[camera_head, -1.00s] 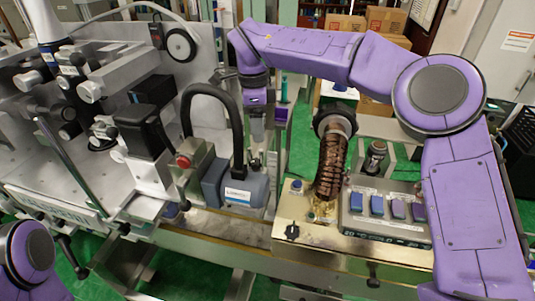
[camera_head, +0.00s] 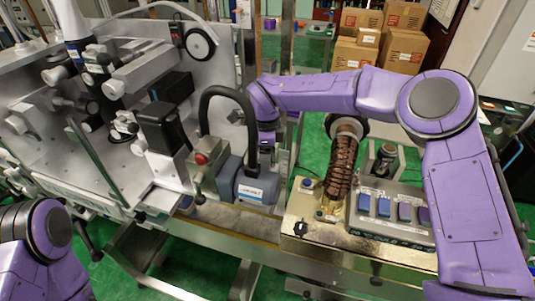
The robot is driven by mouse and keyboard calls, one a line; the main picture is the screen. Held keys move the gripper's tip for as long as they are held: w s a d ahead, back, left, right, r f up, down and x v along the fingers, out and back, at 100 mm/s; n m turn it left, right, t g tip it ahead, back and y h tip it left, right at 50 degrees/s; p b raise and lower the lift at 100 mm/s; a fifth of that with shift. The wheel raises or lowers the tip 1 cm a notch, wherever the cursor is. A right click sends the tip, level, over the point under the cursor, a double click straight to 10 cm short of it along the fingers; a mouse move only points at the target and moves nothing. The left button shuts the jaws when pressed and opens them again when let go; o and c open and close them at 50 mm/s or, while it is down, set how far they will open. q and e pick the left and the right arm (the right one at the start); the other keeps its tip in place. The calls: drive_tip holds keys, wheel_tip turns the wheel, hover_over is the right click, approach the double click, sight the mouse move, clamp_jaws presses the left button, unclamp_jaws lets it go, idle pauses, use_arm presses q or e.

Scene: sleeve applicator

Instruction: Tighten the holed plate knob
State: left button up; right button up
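The sleeve applicator (camera_head: 120,170), a grey metal machine, fills the left half of the head view. Several black and silver knobs and clamps sit on it; I cannot tell which is the holed plate knob. My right arm comes in from the right and reaches across to the machine's right side. My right gripper (camera_head: 267,140) points down just right of the black hose (camera_head: 215,93), above and behind the blue-grey motor block (camera_head: 255,186). Its fingertips are small and partly hidden, so its opening is unclear. My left arm shows at the lower left; its gripper is out of view.
A control box (camera_head: 395,213) with blue and purple buttons stands on the bench at right. Beside it rises a brown ribbed hose (camera_head: 341,165). A red button (camera_head: 201,158) is left of the motor. Cardboard boxes (camera_head: 404,50) stand behind on the green floor.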

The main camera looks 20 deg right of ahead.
drive_tip(key=shift+w, duration=0.1)
drive_tip(key=c, duration=0.7)
drive_tip(key=shift+d, duration=0.2)
drive_tip(key=shift+c, duration=0.2)
drive_tip(key=shift+a, duration=0.2)
drive_tip(key=m+b, duration=0.2)
drive_tip(key=m, duration=0.1)
drive_tip(key=shift+d+f+m, duration=0.1)
drive_tip(key=shift+f+m, duration=0.05)
drive_tip(key=shift+m, duration=0.25)
drive_tip(key=shift+m+b, duration=0.95)
drive_tip(key=shift+m, duration=0.85)
drive_tip(key=o, duration=1)
drive_tip(key=shift+o, duration=0.2)
